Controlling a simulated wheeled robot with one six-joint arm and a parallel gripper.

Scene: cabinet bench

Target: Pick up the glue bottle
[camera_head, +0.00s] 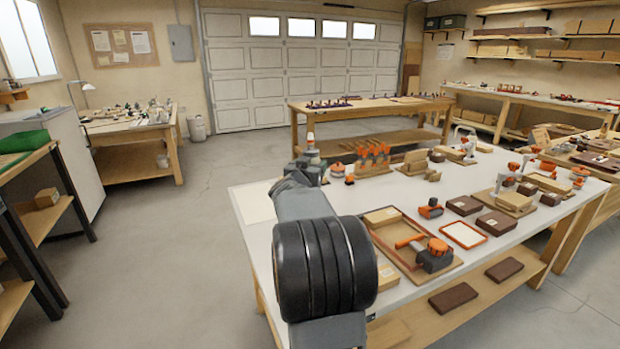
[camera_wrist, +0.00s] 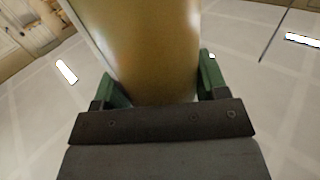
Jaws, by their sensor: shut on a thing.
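The glue bottle (camera_wrist: 155,45) fills the upper middle of the wrist view as a large, smooth, tan-yellow rounded body. My gripper (camera_wrist: 160,88) is shut on it, with a green finger pressed to each side. My arm hides most of the gripper there, and I cannot tell whether the bottle's base touches the table.
The white table (camera_head: 262,240) holds orange-handled tools in a rack (camera_head: 372,158), a wooden tray (camera_head: 400,250) with an orange-and-black tool, and several brown boxes (camera_head: 495,222). A pale sheet (camera_head: 252,204) lies bare at the left edge. The floor left of the table is open.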

